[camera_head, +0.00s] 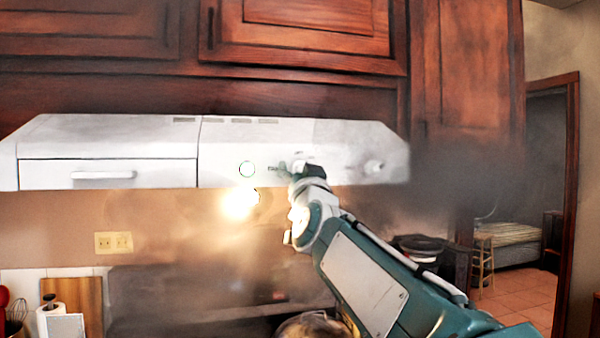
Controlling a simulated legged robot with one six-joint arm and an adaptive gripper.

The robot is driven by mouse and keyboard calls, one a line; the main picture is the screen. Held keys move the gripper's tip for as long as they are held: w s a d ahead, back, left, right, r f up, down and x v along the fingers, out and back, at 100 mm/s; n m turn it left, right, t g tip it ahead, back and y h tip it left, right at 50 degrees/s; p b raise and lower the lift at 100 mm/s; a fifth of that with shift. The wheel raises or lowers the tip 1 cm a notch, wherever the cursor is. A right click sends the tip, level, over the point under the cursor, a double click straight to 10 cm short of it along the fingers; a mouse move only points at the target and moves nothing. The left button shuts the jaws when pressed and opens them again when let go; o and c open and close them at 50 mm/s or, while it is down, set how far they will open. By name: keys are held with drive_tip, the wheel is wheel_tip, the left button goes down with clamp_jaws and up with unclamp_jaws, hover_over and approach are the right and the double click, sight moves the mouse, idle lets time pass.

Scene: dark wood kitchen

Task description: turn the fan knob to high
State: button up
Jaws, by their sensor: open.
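The white range hood (110,145) spans the wall under the dark wood cabinets. A round knob (247,169) with a thin dark greenish ring sits on its front face, left of my gripper. A second, white knob (374,167) sticks out near the hood's right end. I cannot read which one is for the fan, or their settings. My gripper (278,168) is in front of the hood face between the two knobs, closer to the left one. It is open and appears empty. It hides part of the hood panel, and I cannot tell whether it touches the hood.
A bright light (240,203) glows under the hood. Haze hangs over the stove area and the cabinet on the right. A dark pan (420,243) shows behind my arm. A paper towel roll (53,318) and a wooden board (87,297) stand at lower left. A doorway opens at right.

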drive_tip(key=v, duration=1.2)
drive_tip(key=s+d+f+g+h, duration=0.1)
drive_tip(key=s+d+f+g, duration=0.4)
drive_tip(key=f, duration=0.7)
drive_tip(key=s+d+f+g+h, duration=0.2)
drive_tip(key=s+d+f+g, duration=0.3)
drive_tip(key=s+f, duration=0.5)
drive_tip(key=s+d+f+g+h, duration=0.1)
drive_tip(key=s+d+f+g, duration=0.4)
drive_tip(key=f, duration=1)
drive_tip(key=s+g, duration=0.1)
drive_tip(key=s, duration=0.2)
drive_tip(key=shift+f+h, duration=0.3)
